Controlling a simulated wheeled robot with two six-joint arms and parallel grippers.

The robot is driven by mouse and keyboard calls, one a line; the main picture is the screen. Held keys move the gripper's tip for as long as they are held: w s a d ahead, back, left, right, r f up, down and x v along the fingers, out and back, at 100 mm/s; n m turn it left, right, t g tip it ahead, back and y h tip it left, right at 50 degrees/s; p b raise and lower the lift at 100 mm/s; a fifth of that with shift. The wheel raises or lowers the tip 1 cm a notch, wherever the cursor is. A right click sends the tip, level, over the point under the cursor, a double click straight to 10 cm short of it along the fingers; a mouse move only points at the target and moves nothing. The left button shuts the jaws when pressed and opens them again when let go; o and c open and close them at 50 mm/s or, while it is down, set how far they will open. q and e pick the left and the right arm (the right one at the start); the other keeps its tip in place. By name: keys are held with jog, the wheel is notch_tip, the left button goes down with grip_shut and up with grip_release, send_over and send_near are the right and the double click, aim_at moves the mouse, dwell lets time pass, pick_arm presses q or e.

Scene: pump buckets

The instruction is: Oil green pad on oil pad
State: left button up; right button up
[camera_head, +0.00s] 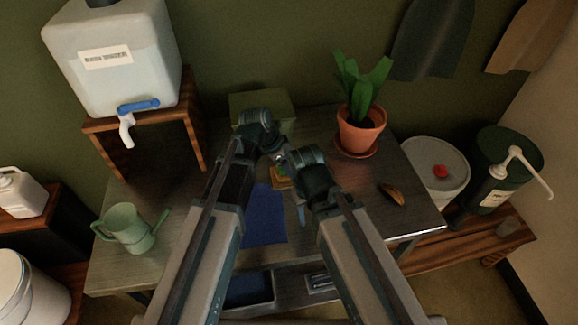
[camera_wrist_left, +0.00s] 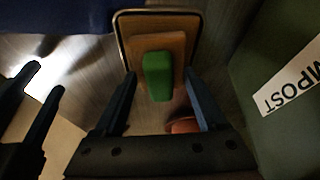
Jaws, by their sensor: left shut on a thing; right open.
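In the left wrist view a green pad (camera_wrist_left: 158,78) rests against a tan-brown backing, over the orange-brown oil pad (camera_wrist_left: 150,24) in a dark-rimmed shallow tray. My left gripper (camera_wrist_left: 160,72) is shut with its fingers either side of the green pad and its backing; exact contact is hard to see. In the head view a corner of the oil pad (camera_head: 281,181) shows between my wrists, and my left gripper (camera_head: 270,150) mostly hides it. My right gripper (camera_head: 303,172) is beside it; in the left wrist view its fingers are apart and empty, at the left edge.
A blue cloth (camera_head: 265,215) lies on the metal table. A green box (camera_head: 262,103) stands behind the grippers. A potted plant (camera_head: 360,130) and a brown curved object (camera_head: 391,194) are right. A green watering can (camera_head: 131,228) is left, below a water container (camera_head: 112,60) on a wooden stand.

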pick_arm(q)
notch_tip(320, 180, up, 7)
jog(key=p, duration=0.7)
pick_arm(e)
notch_tip(320, 180, up, 7)
pick_arm(q)
jog(key=shift+f, duration=0.1)
jog(key=shift+f+b, duration=0.3)
pick_arm(e)
jog(key=shift+f, duration=0.35)
